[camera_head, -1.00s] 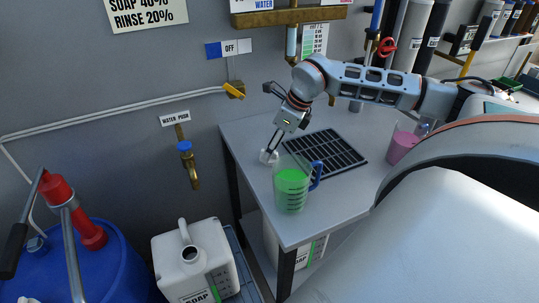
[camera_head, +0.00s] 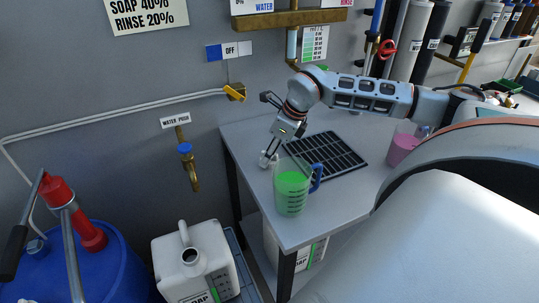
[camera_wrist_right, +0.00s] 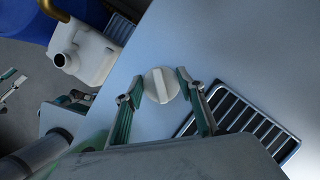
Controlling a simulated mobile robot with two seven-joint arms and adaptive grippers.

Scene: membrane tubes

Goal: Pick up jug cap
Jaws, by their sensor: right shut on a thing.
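The white round jug cap (camera_wrist_right: 161,85), with a raised bar across its top, is on the grey bench at its left end in the head view (camera_head: 268,159). My right gripper (camera_head: 269,156) reaches down to it. In the right wrist view the cap sits between the fingertips of my right gripper (camera_wrist_right: 155,84), which is shut on it. The white soap jug (camera_head: 195,262) stands below, left of the bench, its neck open. Grey parts with teal pads at the left edge of the wrist view look like my left gripper (camera_wrist_right: 10,85); its jaw state is unclear.
A beaker of green liquid (camera_head: 291,190) stands close in front of the cap. A black grid rack (camera_head: 335,158) lies right of it. A pink-filled beaker (camera_head: 403,150) is farther right. A blue barrel (camera_head: 85,270) and a wall tap (camera_head: 189,167) are at the left.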

